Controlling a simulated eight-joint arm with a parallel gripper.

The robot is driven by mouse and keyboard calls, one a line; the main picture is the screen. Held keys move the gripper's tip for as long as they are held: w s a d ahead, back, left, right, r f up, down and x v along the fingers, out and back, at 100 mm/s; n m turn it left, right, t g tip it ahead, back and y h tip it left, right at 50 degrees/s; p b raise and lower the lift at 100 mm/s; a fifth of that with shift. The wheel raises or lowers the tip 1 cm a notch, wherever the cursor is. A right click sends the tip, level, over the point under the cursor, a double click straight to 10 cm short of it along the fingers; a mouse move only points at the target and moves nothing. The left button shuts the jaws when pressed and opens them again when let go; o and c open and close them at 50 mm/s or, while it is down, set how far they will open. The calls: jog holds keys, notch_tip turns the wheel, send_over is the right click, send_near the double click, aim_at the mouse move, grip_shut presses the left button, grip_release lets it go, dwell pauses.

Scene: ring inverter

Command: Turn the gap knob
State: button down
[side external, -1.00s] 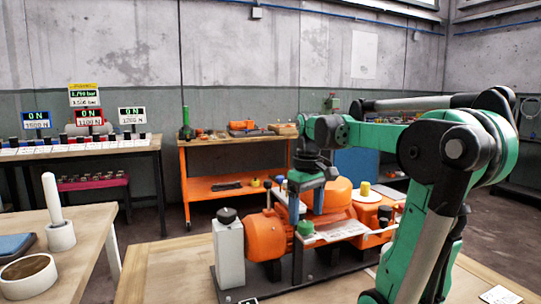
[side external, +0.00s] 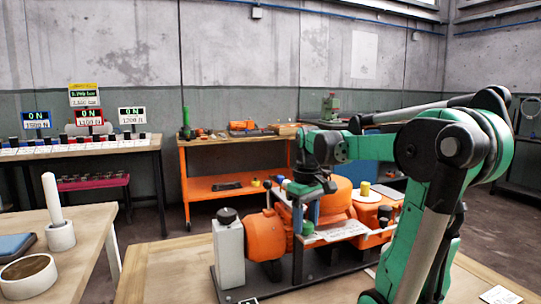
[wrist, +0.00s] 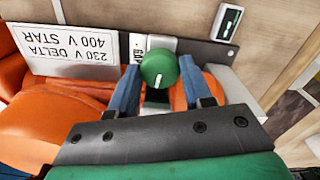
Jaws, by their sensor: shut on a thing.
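A round green knob (wrist: 158,68) with a white pointer line shows in the wrist view, over a narrow white strip on the machine. The gripper is shut on the green knob; the exact contact is partly hidden.
A white plate (wrist: 75,52) reading 230 V delta, 400 V star lies beside the knob. A white post with a black knob (side external: 227,215) stands left of the orange machine body (side external: 265,236). Free table (side external: 165,270) lies to the left.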

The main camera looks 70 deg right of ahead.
aim_at(306, 223)
jog(key=shift+m, duration=0.3)
jog(key=m, duration=0.3)
jog(key=shift+m, duration=2.4)
jog(key=shift+c, duration=1.8)
grip_release()
jog(key=shift+r, duration=2.85)
